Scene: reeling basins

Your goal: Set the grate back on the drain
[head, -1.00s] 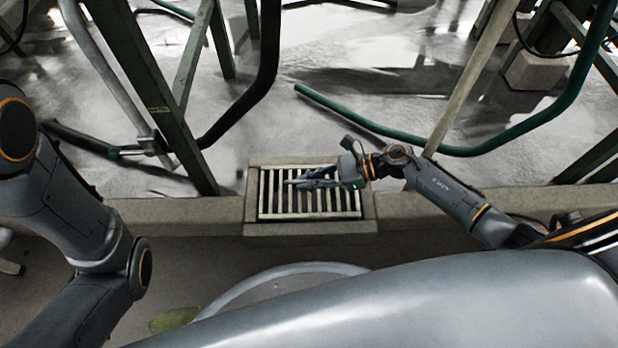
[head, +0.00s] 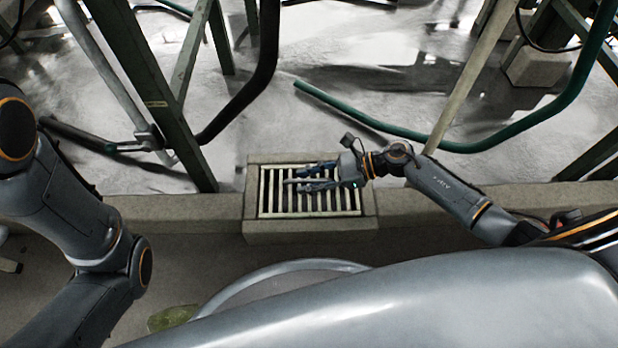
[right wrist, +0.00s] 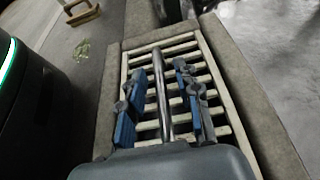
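The grate (head: 336,209), a pale slatted panel, lies flat within the stone drain surround (head: 310,227) in the head view. It also shows in the right wrist view (right wrist: 215,85), where its slats run crosswise inside the rim. A round metal bar (right wrist: 161,90) stretches over the slats. My right gripper (head: 308,178) is over the grate with its fingers spread. In the right wrist view, its blue-padded fingers stand on either side of the bar with gaps, and hold nothing. My left gripper is out of view; only my left arm shows.
A low concrete kerb (head: 180,208) runs to both sides of the drain. Green metal posts (head: 150,90) and a dark bent pipe (head: 262,80) stand behind it at the left. A green hose (head: 400,132) lies on the wet floor behind. A round rim (head: 290,267) is in front.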

